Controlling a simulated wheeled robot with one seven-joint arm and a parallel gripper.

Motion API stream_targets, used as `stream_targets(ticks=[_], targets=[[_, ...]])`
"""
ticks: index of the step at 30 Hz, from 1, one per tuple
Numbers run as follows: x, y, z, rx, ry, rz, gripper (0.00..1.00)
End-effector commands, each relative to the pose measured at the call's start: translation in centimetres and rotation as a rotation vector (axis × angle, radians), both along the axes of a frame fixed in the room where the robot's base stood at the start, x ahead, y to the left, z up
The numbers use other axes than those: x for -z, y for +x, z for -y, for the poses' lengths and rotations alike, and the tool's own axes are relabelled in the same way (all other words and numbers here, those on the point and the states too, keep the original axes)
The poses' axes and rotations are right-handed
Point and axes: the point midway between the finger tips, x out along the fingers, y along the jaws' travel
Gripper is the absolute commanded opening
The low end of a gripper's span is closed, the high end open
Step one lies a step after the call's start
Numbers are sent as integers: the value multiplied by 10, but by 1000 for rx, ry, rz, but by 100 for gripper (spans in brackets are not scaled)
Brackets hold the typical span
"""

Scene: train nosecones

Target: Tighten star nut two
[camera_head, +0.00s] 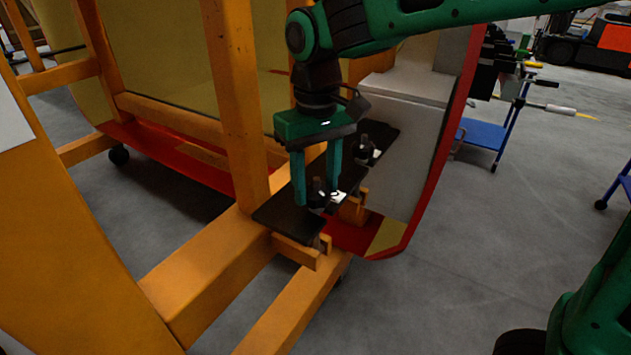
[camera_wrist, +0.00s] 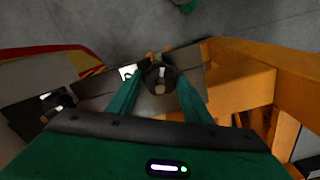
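A dark star nut (camera_head: 318,190) on an upright stud sits on the near part of a black plate (camera_head: 275,213), beside a white tag with a dark mark (camera_head: 338,197). My gripper (camera_head: 317,196) points down over it, open, with one green finger on each side. In the wrist view the star nut (camera_wrist: 160,79) shows between the fingertips of my gripper (camera_wrist: 160,76); whether they touch it I cannot tell. A second star nut (camera_head: 364,150) stands farther back on the plate, clear of my gripper; it also shows at left in the wrist view (camera_wrist: 57,99).
An orange frame (camera_head: 232,110) with beams (camera_head: 215,262) stands close on the left of my gripper. A red-edged nosecone panel (camera_head: 437,160) rises behind and to the right. A blue cart (camera_head: 484,133) stands at the back right.

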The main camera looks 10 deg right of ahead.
Motion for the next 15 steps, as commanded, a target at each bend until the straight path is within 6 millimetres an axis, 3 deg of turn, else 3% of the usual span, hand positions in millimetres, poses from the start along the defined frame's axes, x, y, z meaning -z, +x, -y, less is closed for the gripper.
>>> stream_targets(ticks=[1,3,15], targets=[[0,0,0,0,0,0,32],[0,0,0,0,0,0,17],[0,0,1,59,0,0,17]])
